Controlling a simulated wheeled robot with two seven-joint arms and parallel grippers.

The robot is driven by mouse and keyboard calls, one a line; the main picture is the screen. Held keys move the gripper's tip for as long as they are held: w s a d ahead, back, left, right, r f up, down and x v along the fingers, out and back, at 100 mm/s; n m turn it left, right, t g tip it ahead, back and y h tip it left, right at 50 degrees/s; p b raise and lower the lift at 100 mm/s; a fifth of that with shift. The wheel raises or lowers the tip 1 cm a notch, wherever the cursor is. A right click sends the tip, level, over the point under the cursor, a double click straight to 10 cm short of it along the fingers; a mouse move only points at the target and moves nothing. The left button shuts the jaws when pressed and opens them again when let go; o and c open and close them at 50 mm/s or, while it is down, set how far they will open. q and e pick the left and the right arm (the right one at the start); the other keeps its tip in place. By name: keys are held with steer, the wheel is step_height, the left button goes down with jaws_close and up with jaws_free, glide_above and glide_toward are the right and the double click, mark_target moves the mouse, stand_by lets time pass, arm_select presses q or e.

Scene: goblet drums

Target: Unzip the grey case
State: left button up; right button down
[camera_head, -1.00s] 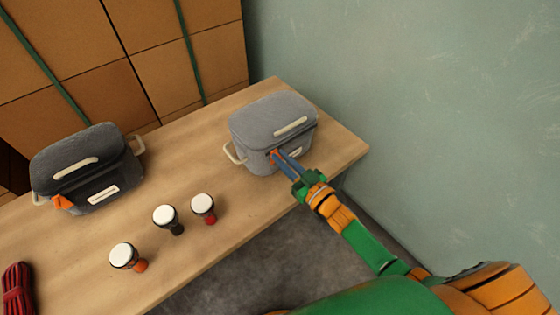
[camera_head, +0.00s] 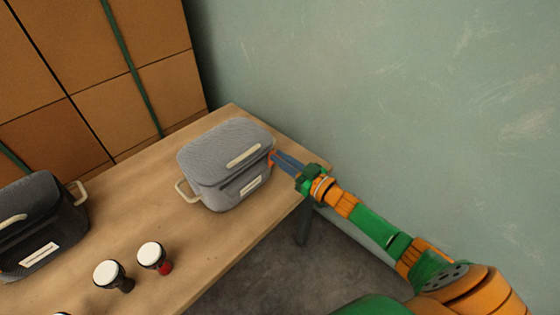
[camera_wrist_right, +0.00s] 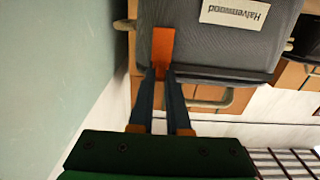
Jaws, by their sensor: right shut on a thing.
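The grey case (camera_head: 215,155) stands upright on the table, its lid down, with a pale handle on top and a white label on its front. Its orange zipper pull (camera_head: 272,155) is at the right end of the front. My right gripper (camera_head: 276,158) is shut on this pull. In the right wrist view, the orange pull (camera_wrist_right: 162,47) sits at the blue fingertips (camera_wrist_right: 164,72), against the grey case (camera_wrist_right: 220,50) with its "Halvenwood" label. The fingers partly hide the pull. My left gripper is out of view.
A dark case (camera_head: 40,220) stands at the left, cut by the frame edge. Two white-topped goblet drums, one dark (camera_head: 112,275) and one red-based (camera_head: 154,257), stand in front on the wooden table (camera_head: 135,195). A green wall (camera_head: 400,90) lies beyond the table's right end.

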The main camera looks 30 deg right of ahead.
steer(key=c, duration=0.9)
jaws_free()
steer(key=shift+d, duration=0.1)
steer(key=p+v, duration=0.1)
steer(key=v, duration=0.6)
